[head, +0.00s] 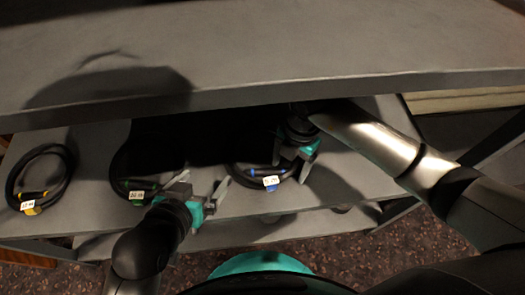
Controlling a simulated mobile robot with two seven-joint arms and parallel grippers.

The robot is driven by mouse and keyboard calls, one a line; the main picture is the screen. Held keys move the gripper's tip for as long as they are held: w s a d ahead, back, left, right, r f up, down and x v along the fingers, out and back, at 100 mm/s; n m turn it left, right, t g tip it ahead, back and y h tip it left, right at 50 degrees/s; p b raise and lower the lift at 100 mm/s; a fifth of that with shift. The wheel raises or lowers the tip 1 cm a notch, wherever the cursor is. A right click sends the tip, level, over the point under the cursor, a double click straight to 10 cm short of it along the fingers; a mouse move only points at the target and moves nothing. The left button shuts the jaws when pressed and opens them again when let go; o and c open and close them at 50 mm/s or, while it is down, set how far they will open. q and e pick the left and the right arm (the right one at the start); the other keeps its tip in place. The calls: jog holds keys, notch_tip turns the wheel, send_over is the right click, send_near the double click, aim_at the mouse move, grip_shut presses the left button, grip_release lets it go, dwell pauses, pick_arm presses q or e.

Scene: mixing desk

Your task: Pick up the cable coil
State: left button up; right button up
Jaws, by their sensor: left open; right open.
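Three black cable coils lie on the grey lower shelf in the head view. One with yellow parts and a white tag (67,165) is at the far left. One with green parts (118,165) is in the middle, partly in shadow. One with blue parts (237,176) is at the right. My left gripper (205,179) is open and empty near the shelf's front edge, between the green and blue coils. My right gripper (291,171) is open over the right side of the blue coil; I cannot tell whether its fingers touch it.
A large grey desk top (260,50) overhangs the lower shelf (85,210) and hides its back part. My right arm reaches in under the top's edge. Dark carpet (400,250) lies below. Bare shelf shows right of the blue coil.

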grip_shut()
dwell(0.5)
jog(key=shift+r, duration=0.1)
dwell(0.8)
